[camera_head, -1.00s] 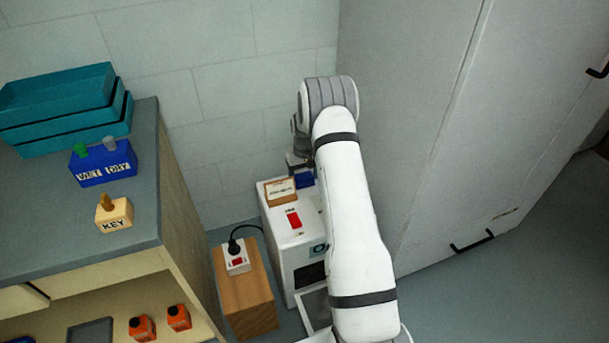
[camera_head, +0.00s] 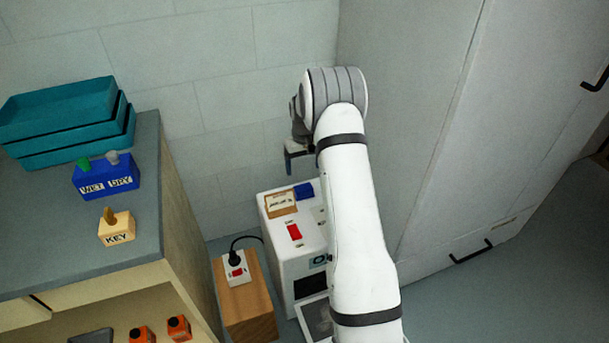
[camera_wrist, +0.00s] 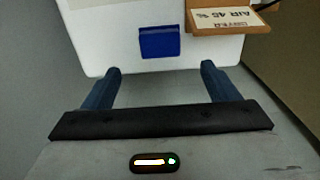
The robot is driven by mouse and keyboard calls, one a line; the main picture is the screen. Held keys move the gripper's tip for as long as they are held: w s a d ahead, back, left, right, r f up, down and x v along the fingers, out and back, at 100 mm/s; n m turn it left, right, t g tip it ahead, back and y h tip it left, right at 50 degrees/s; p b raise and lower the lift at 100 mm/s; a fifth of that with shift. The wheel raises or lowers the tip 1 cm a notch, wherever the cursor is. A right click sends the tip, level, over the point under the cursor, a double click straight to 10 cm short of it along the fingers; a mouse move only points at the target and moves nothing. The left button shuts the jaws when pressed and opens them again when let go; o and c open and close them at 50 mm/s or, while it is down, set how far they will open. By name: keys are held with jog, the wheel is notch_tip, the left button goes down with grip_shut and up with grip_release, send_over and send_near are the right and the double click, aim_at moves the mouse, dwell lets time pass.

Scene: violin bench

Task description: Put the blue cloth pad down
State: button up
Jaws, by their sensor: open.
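The blue cloth pad (camera_head: 304,191) lies on the top of the white machine (camera_head: 318,238), near its back edge and beside a small labelled wooden block. In the wrist view the pad (camera_wrist: 159,42) lies on the white top, ahead of the fingertips and clear of both. My gripper (camera_wrist: 160,75) is open and empty, its two blue-grey fingers apart. In the head view my gripper (camera_head: 298,150) is above the back of the machine, partly hidden by my arm.
The labelled wooden block (camera_head: 281,202) stands left of the pad. A red switch (camera_head: 294,232) is on the machine top. A power socket (camera_head: 236,268) sits on a wooden block at left. A bench (camera_head: 60,255) holds teal trays (camera_head: 70,120). A grey cabinet (camera_head: 430,100) stands right.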

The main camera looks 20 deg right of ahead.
jog(key=s+a+r, duration=0.4)
jog(key=s+r, duration=0.4)
jog(key=r, duration=0.1)
jog(key=s+a+r, duration=0.5)
jog(key=s+r, duration=0.2)
jog(key=r, duration=0.2)
jog(key=s+a+r+t, duration=0.1)
jog(key=s+a, duration=0.1)
jog(key=s, duration=0.9)
jog(key=s+a+r, duration=0.1)
jog(key=s+a, duration=0.1)
jog(key=s, duration=1)
jog(key=shift+a+r+t, duration=0.15)
jog(key=shift+a+t, duration=0.1)
jog(key=shift+t, duration=0.15)
